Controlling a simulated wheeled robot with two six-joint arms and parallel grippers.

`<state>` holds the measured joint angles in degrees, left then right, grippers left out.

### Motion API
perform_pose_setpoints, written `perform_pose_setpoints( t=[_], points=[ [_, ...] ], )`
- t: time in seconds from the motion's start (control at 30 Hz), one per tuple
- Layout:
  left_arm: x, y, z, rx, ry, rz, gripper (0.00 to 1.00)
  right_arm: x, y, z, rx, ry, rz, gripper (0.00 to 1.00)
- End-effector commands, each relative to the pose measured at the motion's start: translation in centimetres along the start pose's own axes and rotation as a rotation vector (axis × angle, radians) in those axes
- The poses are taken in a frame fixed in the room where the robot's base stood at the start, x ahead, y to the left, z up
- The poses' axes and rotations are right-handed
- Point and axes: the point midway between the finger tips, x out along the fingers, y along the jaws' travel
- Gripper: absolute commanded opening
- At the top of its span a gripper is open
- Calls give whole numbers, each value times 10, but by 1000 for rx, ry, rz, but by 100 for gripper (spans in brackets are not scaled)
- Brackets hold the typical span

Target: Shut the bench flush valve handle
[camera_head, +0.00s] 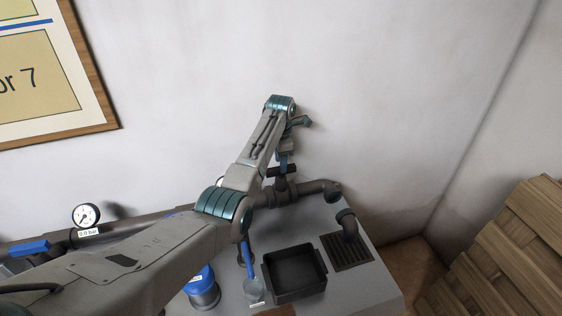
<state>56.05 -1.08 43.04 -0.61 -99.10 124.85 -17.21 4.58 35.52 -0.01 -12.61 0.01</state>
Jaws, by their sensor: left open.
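A dark pipe (312,188) runs along the back of the grey bench, with a valve body (284,188) on it near its right end. A narrow blue piece (284,160), which looks like the valve's handle, stands up above that body. My left arm reaches over from the left and bends down at the wrist. My left gripper (283,169) is open, close above the valve body and at the blue piece. I cannot tell whether it touches the blue piece. The arm hides part of the pipe. My right gripper is not in view.
On the bench (372,283) are a black tray (295,274), a drain grate (352,257) under a bent spout (347,224), a blue-topped container (203,287) and another blue lever (249,259). A gauge (86,215) and blue handle (30,248) are left. Wooden crates (505,255) stand right.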

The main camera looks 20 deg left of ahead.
Motion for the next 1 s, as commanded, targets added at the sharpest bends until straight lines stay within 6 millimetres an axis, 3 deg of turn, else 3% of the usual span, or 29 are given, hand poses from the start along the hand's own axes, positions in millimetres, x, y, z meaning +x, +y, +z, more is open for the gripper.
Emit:
perform_pose_setpoints(
  t=[0.2, 0.53, 0.73, 1.0],
  points=[
    [22, 0, 0, 0, 1, -1, 42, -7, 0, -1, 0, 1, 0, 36],
    [26, 0, 0, 0, 0, 0, 42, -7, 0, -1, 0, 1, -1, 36],
    [26, 0, 0, 0, 0, 0, 3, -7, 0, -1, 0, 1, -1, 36],
    [25, 0, 0, 15, 0, 0, 0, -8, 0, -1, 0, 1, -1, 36]
  ],
)
